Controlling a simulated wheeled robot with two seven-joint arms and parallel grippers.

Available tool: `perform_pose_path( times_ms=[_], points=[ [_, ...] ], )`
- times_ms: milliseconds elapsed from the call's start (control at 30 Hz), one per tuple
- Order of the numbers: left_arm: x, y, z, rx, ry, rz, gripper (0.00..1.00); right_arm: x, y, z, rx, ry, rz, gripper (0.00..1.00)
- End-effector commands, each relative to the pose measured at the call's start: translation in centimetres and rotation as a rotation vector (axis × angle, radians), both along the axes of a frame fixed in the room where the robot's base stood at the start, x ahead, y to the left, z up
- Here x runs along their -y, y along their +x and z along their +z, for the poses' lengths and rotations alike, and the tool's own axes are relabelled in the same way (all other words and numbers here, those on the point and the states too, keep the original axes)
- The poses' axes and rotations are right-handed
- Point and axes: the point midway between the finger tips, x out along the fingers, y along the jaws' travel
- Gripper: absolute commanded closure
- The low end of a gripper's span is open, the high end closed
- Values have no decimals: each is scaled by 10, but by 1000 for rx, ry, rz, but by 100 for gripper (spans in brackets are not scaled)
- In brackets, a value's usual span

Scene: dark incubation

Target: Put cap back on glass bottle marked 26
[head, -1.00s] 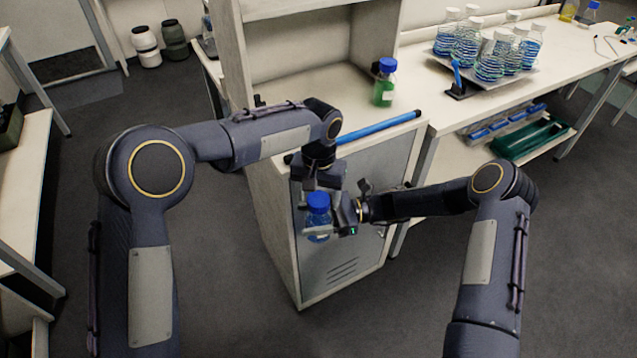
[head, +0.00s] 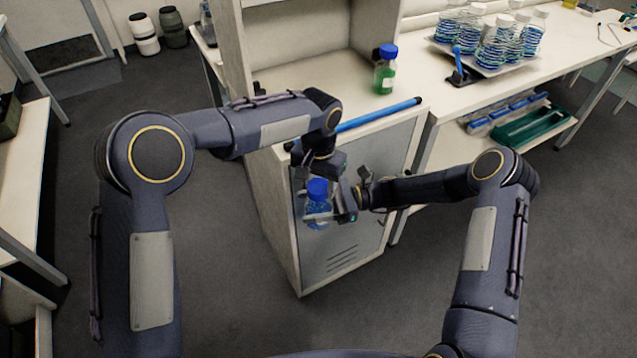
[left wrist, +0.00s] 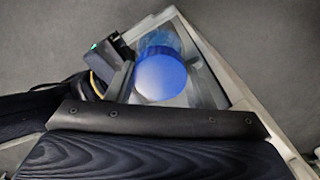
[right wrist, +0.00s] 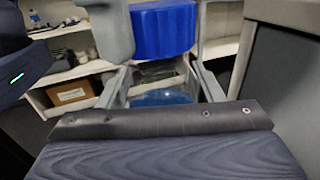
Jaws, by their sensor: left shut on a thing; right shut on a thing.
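A glass bottle (head: 318,210) with blue liquid is held in front of the grey cabinet door in the head view. My right gripper (head: 328,216) is shut on its body from the right; its fingers flank the glass in the right wrist view (right wrist: 160,97). A blue cap (head: 317,187) is directly over the bottle's mouth, and it also shows in the left wrist view (left wrist: 160,77). My left gripper (head: 321,178) comes down from above and is shut on the cap, with a finger beside it in the right wrist view. I cannot tell whether the cap is seated. No number is readable.
A blue-capped bottle with green liquid (head: 385,72) stands on the cabinet top behind a blue bar (head: 380,115). A tray (head: 492,70) of several white-capped bottles sits on the bench at the right. The cabinet door (head: 350,245) is close behind the held bottle.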

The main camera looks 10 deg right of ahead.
Motion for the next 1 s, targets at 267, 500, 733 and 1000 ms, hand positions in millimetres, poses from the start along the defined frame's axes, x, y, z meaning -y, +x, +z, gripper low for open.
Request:
perform_pose_path(
  times_ms=[267,500,733,1000],
  points=[
    [0,0,0,1,0,8,33,0,0,1,1,2,1,100],
    [0,0,0,0,0,8,27,0,0,1,1,2,1,100],
    [0,1,14,4,-1,9,27,0,0,1,1,2,1,100],
    [0,1,70,5,-2,10,27,0,0,1,1,2,1,100]
  ],
)
